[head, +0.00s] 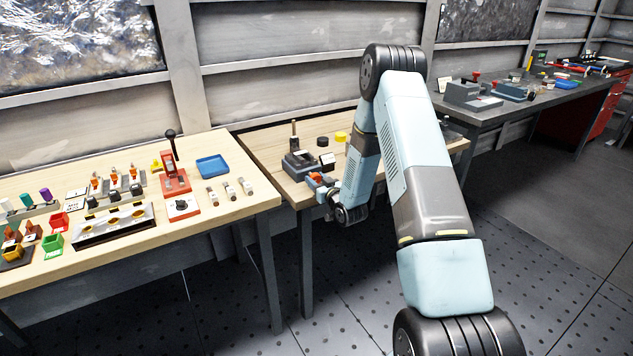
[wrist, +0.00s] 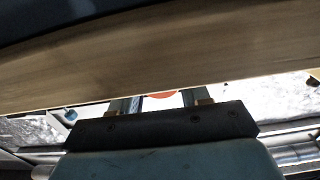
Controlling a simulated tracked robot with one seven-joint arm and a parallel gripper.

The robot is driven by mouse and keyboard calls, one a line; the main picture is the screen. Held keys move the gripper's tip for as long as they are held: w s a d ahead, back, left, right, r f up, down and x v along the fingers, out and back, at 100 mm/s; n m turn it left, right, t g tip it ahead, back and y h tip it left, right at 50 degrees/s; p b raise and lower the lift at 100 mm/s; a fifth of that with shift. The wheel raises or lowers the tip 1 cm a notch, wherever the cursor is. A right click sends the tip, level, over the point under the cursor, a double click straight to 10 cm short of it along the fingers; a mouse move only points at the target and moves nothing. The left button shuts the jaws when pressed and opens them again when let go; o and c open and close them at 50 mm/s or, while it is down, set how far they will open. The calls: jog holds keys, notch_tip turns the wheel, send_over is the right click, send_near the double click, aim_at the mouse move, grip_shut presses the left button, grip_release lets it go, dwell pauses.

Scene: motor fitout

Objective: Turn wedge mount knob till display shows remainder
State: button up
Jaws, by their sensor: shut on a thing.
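The wedge mount (head: 297,166) is a dark grey unit on the right-hand wooden bench, with a post standing behind it. A small panel with a pale face (head: 327,158), perhaps the display, stands at its right; its reading is too small to make out. An orange-red knob (head: 314,177) is at the mount's front, partly hidden by my gripper (head: 323,190). In the wrist view an orange-red edge of the knob (wrist: 162,95) shows between the two fingers of my gripper (wrist: 160,104). The gripper is shut on the knob, low beside the bench's front edge.
A black disc (head: 322,141) and a yellow piece (head: 342,136) lie behind the mount. The left bench (head: 232,211) holds a red press, a blue tray and several small parts. A grey bench (head: 530,103) stands at the right. Floor between is clear.

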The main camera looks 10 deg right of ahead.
jog(key=shift+m, duration=0.6)
jog(key=o, duration=1)
jog(key=shift+o, duration=0.2)
jog(key=v, duration=1.3)
jog(key=shift+s+d, duration=0.2)
jog(key=shift+s, duration=0.15)
